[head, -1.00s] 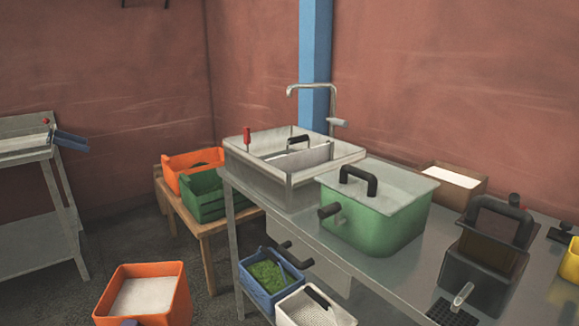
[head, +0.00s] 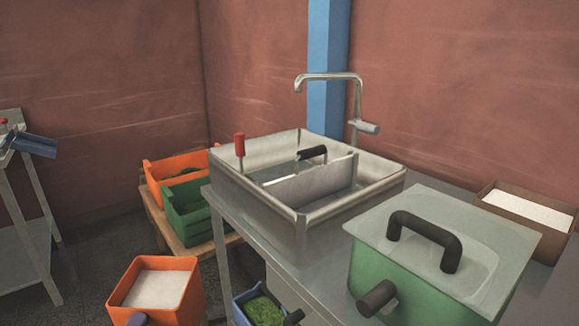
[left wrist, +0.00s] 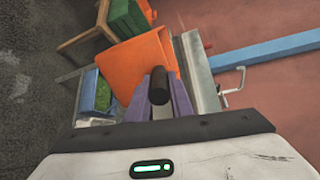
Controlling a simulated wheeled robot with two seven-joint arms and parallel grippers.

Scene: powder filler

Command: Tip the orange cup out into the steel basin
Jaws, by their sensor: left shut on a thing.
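The orange cup (head: 178,307) is at the bottom left of the head view, upright, with white powder (head: 157,289) in it. In the left wrist view the orange cup (left wrist: 135,66) is just beyond my left gripper (left wrist: 160,88), whose purple fingers are shut on its dark handle. In the head view only a bit of my left gripper (head: 138,319) shows at the bottom edge. The steel basin (head: 250,208) stands on the metal counter, to the right of and beyond the cup. It has a divider with a black handle. My right gripper is not in view.
A green lidded box (head: 415,280) stands on the counter right of the basin, with a brown box of white powder (head: 525,210) behind. A tap (head: 358,100) rises behind the basin. Orange and green crates (head: 190,215) sit on a wooden bench. A blue bin (head: 262,309) sits low by the counter.

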